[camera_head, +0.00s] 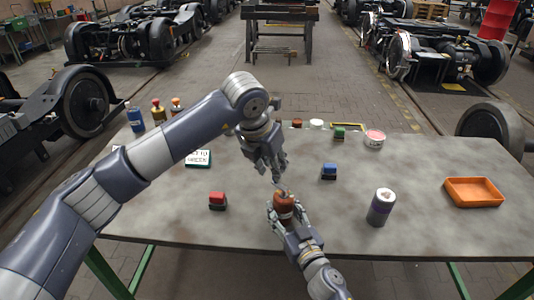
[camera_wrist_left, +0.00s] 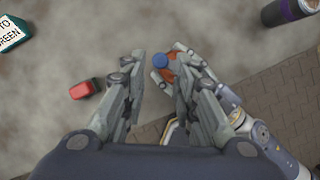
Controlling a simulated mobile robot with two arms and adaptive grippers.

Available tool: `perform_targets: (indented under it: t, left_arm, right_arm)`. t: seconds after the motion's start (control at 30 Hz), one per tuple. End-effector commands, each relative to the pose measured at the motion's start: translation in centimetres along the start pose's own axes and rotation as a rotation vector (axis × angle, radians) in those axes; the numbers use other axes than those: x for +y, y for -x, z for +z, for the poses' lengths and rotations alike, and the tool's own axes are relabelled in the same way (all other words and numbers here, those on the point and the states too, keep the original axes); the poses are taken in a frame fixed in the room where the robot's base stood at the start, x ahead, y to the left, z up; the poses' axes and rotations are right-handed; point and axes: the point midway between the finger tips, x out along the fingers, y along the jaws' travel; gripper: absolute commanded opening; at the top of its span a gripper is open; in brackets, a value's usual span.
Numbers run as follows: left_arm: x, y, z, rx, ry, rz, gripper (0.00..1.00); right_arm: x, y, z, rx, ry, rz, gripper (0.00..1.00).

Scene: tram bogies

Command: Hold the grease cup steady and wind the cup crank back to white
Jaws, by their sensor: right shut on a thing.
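The grease cup (camera_head: 284,205) is a brownish-red cup near the table's front edge, with a thin crank (camera_head: 281,186) on top. My right gripper (camera_head: 290,218) is shut around the cup from the front. My left gripper (camera_head: 274,170) is open just above the crank, fingers pointing down. In the left wrist view the left fingers (camera_wrist_left: 158,75) stand apart, with the crank's blue knob (camera_wrist_left: 160,61) showing between their tips. The orange-red cup body (camera_wrist_left: 168,75) is partly hidden there by grippers. I cannot make out a white mark. A card (camera_head: 198,158) reading "TO GREEN" lies left.
A dark cylinder (camera_head: 381,207) stands right of the cup, with an orange tray (camera_head: 473,192) beyond. Bottles (camera_head: 135,117) stand at the back left. The table's front edge is close below the cup.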

Motion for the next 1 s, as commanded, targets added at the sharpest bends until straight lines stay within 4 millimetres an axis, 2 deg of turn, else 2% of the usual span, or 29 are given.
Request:
perform_targets:
  t: [0.1,0.3,0.67,0.8,1.0]
  left_arm:
    - [0.0,-2.0,0.0,0.002,0.0,-0.001,0.27]
    - [-0.1,-4.0,0.0,0.0,-0.001,-0.001,0.27]
    - [0.0,-4.5,0.0,-0.001,-0.002,0.0,0.27]
    - [0.0,-4.5,0.0,-0.001,-0.002,0.0,0.0]
    - [0.0,-4.4,0.0,-0.001,0.008,0.004,0.0]
  right_arm:
    - [0.0,0.0,0.1,-0.001,0.0,0.001,0.19]
    - [0.0,0.0,0.1,-0.001,0.0,0.001,0.19]
    - [0.0,0.0,0.1,-0.001,0.0,0.001,0.19]
    - [0.0,0.0,0.1,-0.001,0.0,0.001,0.19]
    - [0.0,0.0,0.1,-0.001,0.0,0.001,0.19]
